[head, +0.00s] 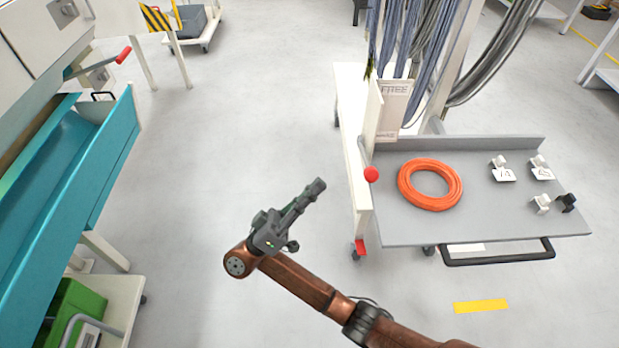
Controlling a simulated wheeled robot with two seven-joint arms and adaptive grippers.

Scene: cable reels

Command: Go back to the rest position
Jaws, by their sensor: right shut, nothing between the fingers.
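My right gripper (314,190) is in the middle of the head view, on the brown arm that comes in from the bottom right. It is shut and empty, pointing up and to the right over the bare floor. It is apart from the grey cart (400,229) on the right. My left gripper is not in view. An orange cable coil (429,185) lies flat on the cart's tray.
The tray also holds small white and black parts with labels (504,174). A red knob (371,174) is at its left edge. Grey cables (497,50) hang behind. A teal bench drawer (75,180) and a green bin (75,312) are left. The floor between is clear.

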